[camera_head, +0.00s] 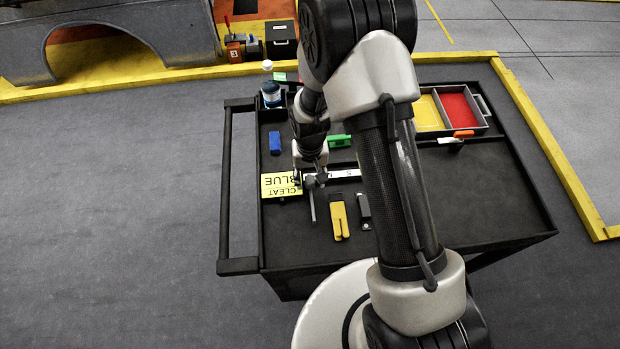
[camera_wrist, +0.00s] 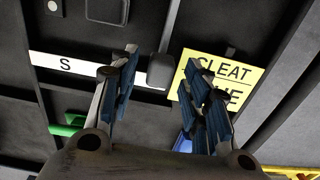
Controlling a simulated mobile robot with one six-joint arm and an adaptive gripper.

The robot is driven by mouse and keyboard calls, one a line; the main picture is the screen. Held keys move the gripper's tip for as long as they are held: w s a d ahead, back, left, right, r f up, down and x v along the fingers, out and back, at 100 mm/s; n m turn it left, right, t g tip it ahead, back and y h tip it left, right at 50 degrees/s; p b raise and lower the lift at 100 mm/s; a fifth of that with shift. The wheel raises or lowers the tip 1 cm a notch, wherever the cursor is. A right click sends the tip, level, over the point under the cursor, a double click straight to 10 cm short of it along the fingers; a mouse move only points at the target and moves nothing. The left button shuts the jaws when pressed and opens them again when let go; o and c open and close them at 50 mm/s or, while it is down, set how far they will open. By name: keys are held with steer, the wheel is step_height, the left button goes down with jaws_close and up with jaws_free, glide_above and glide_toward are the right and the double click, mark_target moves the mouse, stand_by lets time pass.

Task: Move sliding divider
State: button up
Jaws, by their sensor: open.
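A white strip (camera_head: 345,173) lies across the cart, with a dark rounded block at its left end by the yellow sign. In the wrist view the strip (camera_wrist: 68,66) carries a letter S, and the dark block (camera_wrist: 161,71) appears between my fingers. I cannot tell whether this is the sliding divider. Contact with the block cannot be told.
A tray (camera_head: 488,112) with yellow and red compartments stands at the back right, partly behind my arm. A blue piece (camera_head: 275,143), a green piece (camera_head: 340,141) and a yellow clip (camera_head: 339,217) lie nearby. The cart's front right is clear.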

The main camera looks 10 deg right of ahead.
steer(key=shift+f, duration=0.35)
steer(key=shift+c, duration=0.3)
jaws_close()
steer(key=shift+d, duration=0.1)
